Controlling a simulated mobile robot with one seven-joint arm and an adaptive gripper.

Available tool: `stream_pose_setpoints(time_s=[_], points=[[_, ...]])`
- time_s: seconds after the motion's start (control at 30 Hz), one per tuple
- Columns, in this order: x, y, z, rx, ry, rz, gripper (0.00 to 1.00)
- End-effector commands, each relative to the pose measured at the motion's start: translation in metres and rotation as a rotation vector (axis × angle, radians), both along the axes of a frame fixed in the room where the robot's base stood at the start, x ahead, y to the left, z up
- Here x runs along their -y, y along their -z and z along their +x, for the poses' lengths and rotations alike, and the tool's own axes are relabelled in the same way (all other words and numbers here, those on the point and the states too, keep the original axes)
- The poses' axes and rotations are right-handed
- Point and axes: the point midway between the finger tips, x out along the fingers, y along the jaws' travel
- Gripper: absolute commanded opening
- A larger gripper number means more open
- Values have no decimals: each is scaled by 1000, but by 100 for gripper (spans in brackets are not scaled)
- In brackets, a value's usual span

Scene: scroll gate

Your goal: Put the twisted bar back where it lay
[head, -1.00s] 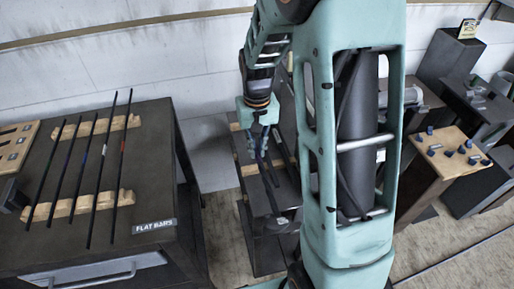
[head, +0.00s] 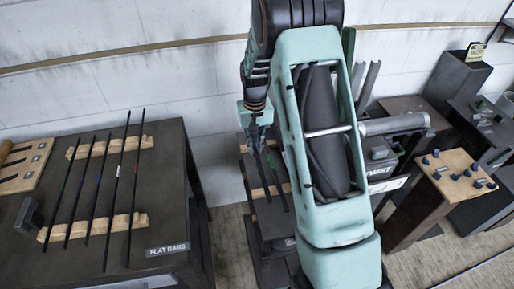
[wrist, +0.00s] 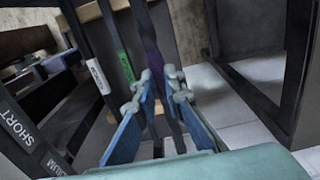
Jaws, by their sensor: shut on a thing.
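My gripper (head: 257,128) points down over the dark stand at the centre of the head view. In the wrist view its blue fingers (wrist: 156,100) are shut on a slim dark bar with a purple band (wrist: 151,50). I take this for the twisted bar; its twist cannot be made out. The bar slants downward, and whether its lower end touches the stand is unclear. In the wrist view, a dark bar with a white tag (wrist: 98,75) and one with a green tag (wrist: 126,66) lie to its left, apart from the fingers.
The flat-bars table (head: 165,185) with several bars on wooden rests (head: 95,228) stands at the left. My arm covers much of the centre stand. A wooden-topped stand with blue knobs (head: 445,181) stands at the right. The wall is close behind.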

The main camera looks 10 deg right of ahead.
Motion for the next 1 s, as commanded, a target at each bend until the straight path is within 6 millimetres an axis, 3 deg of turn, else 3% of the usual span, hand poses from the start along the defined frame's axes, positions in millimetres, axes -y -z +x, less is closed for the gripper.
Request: stream_pose_setpoints(time_s=[0.37,1.0], points=[[0,11,3,2,0,0,0],[0,63,3,2,0,0,0]])
